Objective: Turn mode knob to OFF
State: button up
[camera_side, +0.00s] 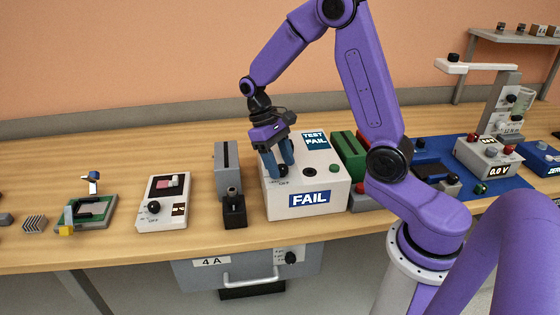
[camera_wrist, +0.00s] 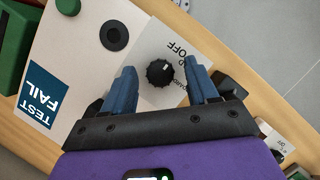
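The black mode knob (camera_wrist: 160,73) sits on a pale label plate on top of the white tester box (camera_side: 305,185). In the wrist view the word OFF is printed above and right of the knob, with other lettering nearer its right side. A small light mark shows on the knob's upper right, but its exact setting is hard to read. My gripper (camera_wrist: 161,64) is open, with one blue finger on each side of the knob and gaps between. In the side view my gripper (camera_side: 280,168) points down at the knob, partly covering it.
The box carries FAIL (camera_side: 309,198) on its front and a TEST FAIL sign (camera_side: 314,140) on top. A grey slotted block (camera_side: 228,172) stands left, and green blocks (camera_side: 347,152) stand right. A device with another black knob (camera_side: 154,207) lies farther left.

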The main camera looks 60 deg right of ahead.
jog(key=v, duration=1.7)
jog(key=shift+w+r, duration=0.15)
jog(key=shift+a, duration=0.1)
jog(key=s+a+f+n+t, duration=0.1)
jog(key=s+a+f+n, duration=0.15)
jog(key=s, duration=0.35)
jog(key=s+a+f+n+t, duration=0.1)
jog(key=s+a+f+n, duration=0.1)
jog(key=s+a+n, duration=0.35)
jog(key=s+a+f+n+t, duration=0.1)
jog(key=s+a+f+t, duration=0.1)
jog(key=s, duration=0.6)
jog(key=s+d+f+n, duration=0.2)
jog(key=s+f+n, duration=0.1)
jog(key=s, duration=0.6)
jog(key=shift+f+t, duration=0.3)
jog(key=shift+f, duration=0.1)
